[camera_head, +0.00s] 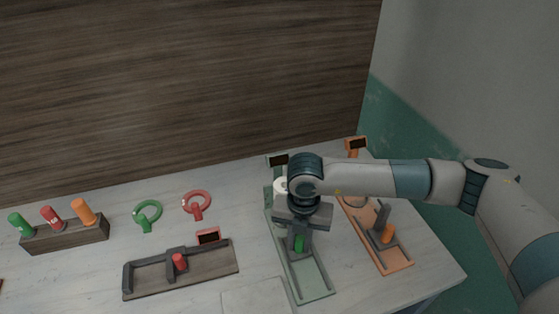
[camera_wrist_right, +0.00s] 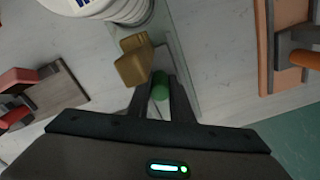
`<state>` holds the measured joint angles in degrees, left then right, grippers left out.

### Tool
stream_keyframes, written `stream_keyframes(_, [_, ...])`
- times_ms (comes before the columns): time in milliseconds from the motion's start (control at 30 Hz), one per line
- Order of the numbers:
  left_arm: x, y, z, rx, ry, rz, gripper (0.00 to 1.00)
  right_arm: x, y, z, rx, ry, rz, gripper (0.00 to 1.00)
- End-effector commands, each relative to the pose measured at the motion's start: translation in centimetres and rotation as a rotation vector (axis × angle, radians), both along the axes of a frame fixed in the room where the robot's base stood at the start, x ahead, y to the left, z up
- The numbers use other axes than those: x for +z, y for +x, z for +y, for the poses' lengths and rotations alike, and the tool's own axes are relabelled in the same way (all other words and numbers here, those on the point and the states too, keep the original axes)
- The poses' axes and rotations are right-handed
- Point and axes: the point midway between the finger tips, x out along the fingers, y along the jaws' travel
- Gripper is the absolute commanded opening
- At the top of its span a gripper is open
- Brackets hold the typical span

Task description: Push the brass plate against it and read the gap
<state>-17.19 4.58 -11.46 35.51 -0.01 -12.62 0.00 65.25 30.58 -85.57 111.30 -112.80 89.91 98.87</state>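My right gripper (camera_head: 299,240) points down over the green-framed slide fixture (camera_head: 316,286). Its fingers (camera_wrist_right: 161,92) are close on both sides of an upright green knob (camera_wrist_right: 161,86) and look shut on it. The green knob also shows in the head view (camera_head: 299,244). In the right wrist view a brass piece (camera_wrist_right: 134,68), likely the brass plate, stands just beyond the fingers. A white ribbed round object (camera_wrist_right: 115,8) is beyond it, close to or touching it. In the head view my wrist hides the brass and most of the white object (camera_head: 280,185). My left gripper is out of view.
An orange fixture (camera_head: 397,262) with an orange knob stands to the right. A dark wooden fixture (camera_head: 150,287) with a red knob lies left. A green ring (camera_head: 147,211), a red ring (camera_head: 196,201) and a block (camera_head: 66,237) with coloured pegs are farther left. A small dark display (camera_head: 278,160) stands behind.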

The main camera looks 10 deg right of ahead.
Motion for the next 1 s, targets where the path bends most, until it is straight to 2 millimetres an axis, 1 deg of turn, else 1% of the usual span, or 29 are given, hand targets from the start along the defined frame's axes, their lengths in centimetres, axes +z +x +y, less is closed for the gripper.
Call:
stream_keyframes(67, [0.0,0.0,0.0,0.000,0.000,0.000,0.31,0.0,0.0,0.0,0.000,0.000,0.000,0.00])
stream_keyframes(367, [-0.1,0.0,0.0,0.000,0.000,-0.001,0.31,0.0,0.0,0.0,0.001,0.000,0.000,0.00])
stream_keyframes(800, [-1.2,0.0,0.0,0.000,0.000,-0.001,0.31,-0.1,1.6,0.3,0.001,0.000,-0.001,0.00])
stream_keyframes(1000, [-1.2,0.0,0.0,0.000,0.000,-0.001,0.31,0.0,1.7,0.3,0.001,0.000,0.000,0.00])
